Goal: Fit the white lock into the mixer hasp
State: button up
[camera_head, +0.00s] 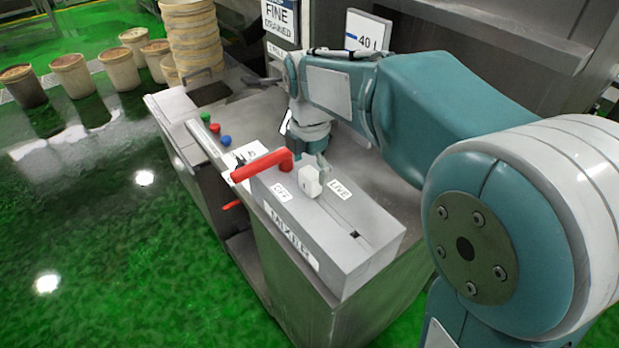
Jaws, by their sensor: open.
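The white lock (309,181) stands on top of the grey mixer box (375,255), between the OFF label (281,192) and the LIVE label (340,189). A red lever (262,164) sits beside it and points left, toward the OFF side. My gripper (318,163) is just behind the lock, pointing down. Its fingers are small and partly hidden by the lock and lever; it is open, and I cannot tell whether it touches the lock. I cannot clearly make out the hasp. A small dark opening (355,234) shows at the near end of the box's slot.
Green, red and blue buttons (215,128) sit on the panel left of the lever. A metal cabinet supports the box. Tan tubs (120,68) stand on the green floor at upper left. A 40 L sign (367,31) stands behind my arm.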

notch_tip(320, 180, up, 8)
jog(key=shift+r, duration=0.15)
dwell(0.5)
jog(key=s+d+f+m+t, duration=0.2)
jog(key=s+d+m, duration=0.4)
jog(key=s+m, duration=0.3)
jog(key=s+d+f+m+t, duration=0.3)
jog(key=s+d+m, duration=0.3)
jog(key=s+m, duration=0.4)
jog(key=f+m, duration=0.1)
jog(key=m, duration=0.4)
jog(key=shift+d+f+m+t, duration=0.15)
jog(key=shift+d+m+t, duration=0.15)
jog(key=shift+m, duration=0.1)
dwell(0.6)
